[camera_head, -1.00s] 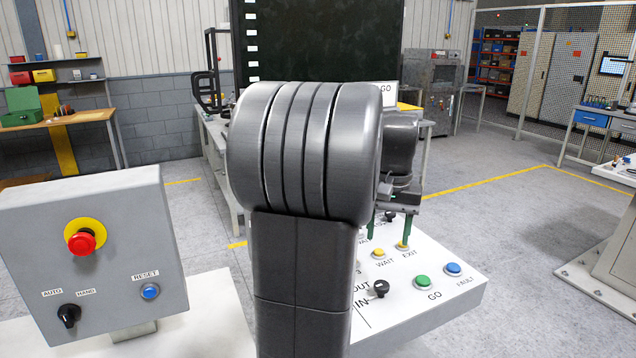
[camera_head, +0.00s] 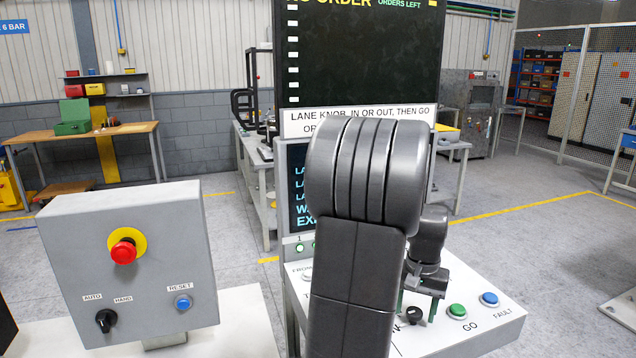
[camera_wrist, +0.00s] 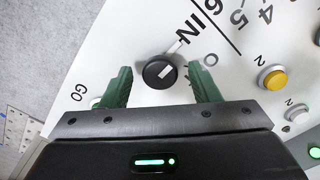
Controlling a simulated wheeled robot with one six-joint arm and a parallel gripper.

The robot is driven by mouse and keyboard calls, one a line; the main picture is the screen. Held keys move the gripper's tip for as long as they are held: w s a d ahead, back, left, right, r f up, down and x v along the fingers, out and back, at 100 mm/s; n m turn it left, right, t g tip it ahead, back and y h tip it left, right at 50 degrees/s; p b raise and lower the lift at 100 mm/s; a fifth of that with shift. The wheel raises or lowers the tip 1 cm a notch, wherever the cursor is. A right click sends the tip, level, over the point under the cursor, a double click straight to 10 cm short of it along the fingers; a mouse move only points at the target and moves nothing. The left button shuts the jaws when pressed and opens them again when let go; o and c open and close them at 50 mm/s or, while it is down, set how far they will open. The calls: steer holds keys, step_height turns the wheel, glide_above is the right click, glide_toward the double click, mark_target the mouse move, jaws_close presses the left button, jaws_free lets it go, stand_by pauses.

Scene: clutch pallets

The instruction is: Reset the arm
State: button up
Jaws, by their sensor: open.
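My gripper (camera_head: 417,306) is at the end of my arm, low over the sloping white control panel (camera_head: 490,335). Its two green fingers are apart and empty. In the wrist view, my gripper (camera_wrist: 161,84) has the black lane knob (camera_wrist: 160,71) showing between its fingertips. The knob has a white mark, pointing roughly toward the word IN. I see no finger touching it. In the head view, the knob (camera_head: 414,316) shows between the fingers, and my arm hides much of the panel.
A green GO button (camera_head: 457,311) and a blue FAULT button (camera_head: 489,299) are right of the knob. A grey box with a red emergency stop (camera_head: 124,252) and a blue RESET button (camera_head: 183,302) stands left. A dark display (camera_head: 365,60) rises behind.

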steer(key=shift+r, duration=0.15)
step_height(320, 180, up, 13)
step_height(320, 180, down, 14)
steer(key=shift+r, duration=0.25)
steer(key=m+b, duration=0.1)
steer(key=m, duration=0.4)
steer(key=shift+m, duration=0.4)
steer(key=m+b, duration=0.2)
steer(key=m, duration=0.4)
steer(key=shift+b, duration=0.35)
step_height(320, 180, up, 8)
steer(key=shift+f, duration=0.2)
